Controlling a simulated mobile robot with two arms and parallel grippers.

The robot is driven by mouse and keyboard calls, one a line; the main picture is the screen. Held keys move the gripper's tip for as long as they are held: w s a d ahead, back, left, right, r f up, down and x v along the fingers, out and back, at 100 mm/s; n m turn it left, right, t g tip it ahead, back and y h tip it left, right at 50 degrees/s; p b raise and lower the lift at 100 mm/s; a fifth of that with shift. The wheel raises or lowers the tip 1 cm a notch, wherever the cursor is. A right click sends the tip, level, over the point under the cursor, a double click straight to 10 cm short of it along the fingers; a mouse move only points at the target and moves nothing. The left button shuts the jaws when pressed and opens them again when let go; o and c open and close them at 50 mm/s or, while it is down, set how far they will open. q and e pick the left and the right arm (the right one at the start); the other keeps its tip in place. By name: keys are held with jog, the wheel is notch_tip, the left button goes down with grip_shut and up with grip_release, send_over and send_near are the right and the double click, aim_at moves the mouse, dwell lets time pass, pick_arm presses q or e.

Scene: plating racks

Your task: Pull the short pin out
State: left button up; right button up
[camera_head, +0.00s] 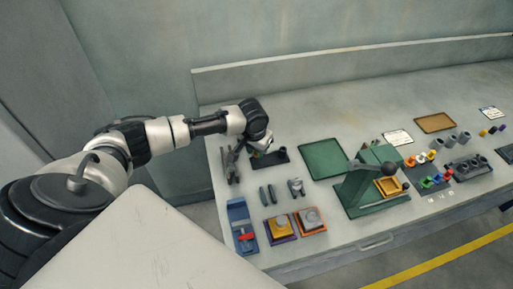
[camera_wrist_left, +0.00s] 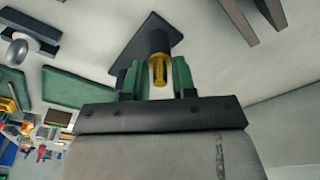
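A yellow pin (camera_wrist_left: 159,72) shows in the left wrist view, with a dark round collar at its far end, at a black base plate (camera_wrist_left: 137,46). My left gripper (camera_wrist_left: 158,80) has one green-padded finger on each side of the pin. A gap shows between pin and pads, so it looks open around the pin. In the head view the left gripper (camera_head: 262,149) is down over the black plate (camera_head: 279,156) near the back left of the bench, and it hides the pin there. I cannot tell whether this is the short pin. My right gripper is not in view.
Dark tools (camera_head: 230,165) stand close left of the gripper. A green mat (camera_head: 324,158) lies to its right, and a green lever press (camera_head: 362,185) stands further right. Small dark parts (camera_head: 267,194) and coloured trays (camera_head: 280,228) lie in front. The back of the bench is clear.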

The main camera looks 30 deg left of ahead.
pick_arm(q)
grip_shut()
jog(key=shift+r, duration=0.1)
jog(key=shift+r+n+p, duration=0.1)
jog(key=shift+n+p, duration=0.5)
jog(key=shift+p, duration=0.2)
jog(key=shift+r+n+p, duration=0.15)
jog(key=shift+n+p, duration=1.05)
jog(key=shift+p, duration=0.2)
jog(key=shift+r, duration=0.15)
dwell(0.3)
jog(key=shift+r+p, duration=1.95)
jog(key=shift+p, duration=0.3)
